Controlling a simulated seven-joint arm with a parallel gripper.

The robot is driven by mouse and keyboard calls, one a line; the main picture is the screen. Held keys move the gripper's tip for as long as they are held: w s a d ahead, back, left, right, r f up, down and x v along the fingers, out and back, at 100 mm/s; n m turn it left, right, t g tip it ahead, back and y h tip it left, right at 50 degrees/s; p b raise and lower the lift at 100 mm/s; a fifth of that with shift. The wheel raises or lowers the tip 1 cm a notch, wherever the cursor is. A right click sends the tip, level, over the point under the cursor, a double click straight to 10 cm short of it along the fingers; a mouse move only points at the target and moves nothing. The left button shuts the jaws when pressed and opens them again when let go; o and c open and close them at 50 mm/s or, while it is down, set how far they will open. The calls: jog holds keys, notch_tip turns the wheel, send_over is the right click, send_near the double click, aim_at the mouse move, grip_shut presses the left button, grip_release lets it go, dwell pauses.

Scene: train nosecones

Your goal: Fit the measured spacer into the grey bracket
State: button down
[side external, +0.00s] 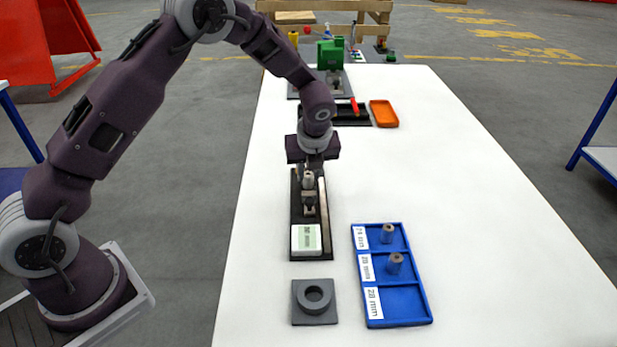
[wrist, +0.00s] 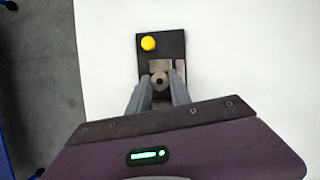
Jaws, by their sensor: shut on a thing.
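My gripper (side external: 309,184) is shut on a small grey-brown spacer (wrist: 159,83) with a hole in its middle. It holds the spacer over the dark measuring fixture (side external: 297,215), close to a metal block on it; I cannot tell if they touch. The fixture carries a pale display box (side external: 306,239) at its near end, its text too small to read surely. The grey bracket (side external: 300,314), a square plate with a raised round ring, lies in front of the fixture; its ring looks empty.
A blue tray (side external: 401,322) with labelled compartments stands at right; spacers stand in the far (side external: 388,233) and middle (side external: 395,263) ones, and the near one is empty. An orange tray (side external: 384,114) and green device (side external: 331,53) are further back.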

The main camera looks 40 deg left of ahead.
notch_tip(320, 180, up, 8)
jog(key=shift+r, duration=0.1)
jog(key=shift+s+r+n, duration=0.15)
jog(key=shift+r+n, duration=0.1)
jog(key=shift+n, duration=0.05)
jog(key=s+f+n+g+h, duration=0.2)
jog(key=s+n+g, duration=0.2)
jog(key=s+n, duration=0.55)
jog(key=s+f+n+g+h, duration=0.1)
jog(key=s+n+g, duration=0.3)
jog(key=n, duration=1.1)
jog(key=s+d+r+m+t, duration=0.1)
jog(key=s+d+m, duration=0.15)
jog(key=d, duration=0.75)
jog(key=m+y, duration=0.2)
jog(key=m, duration=0.3)
send_over(317, 299)
jog(key=shift+t, duration=0.4)
notch_tip(317, 299, down, 7)
jog(key=shift+f, duration=0.2)
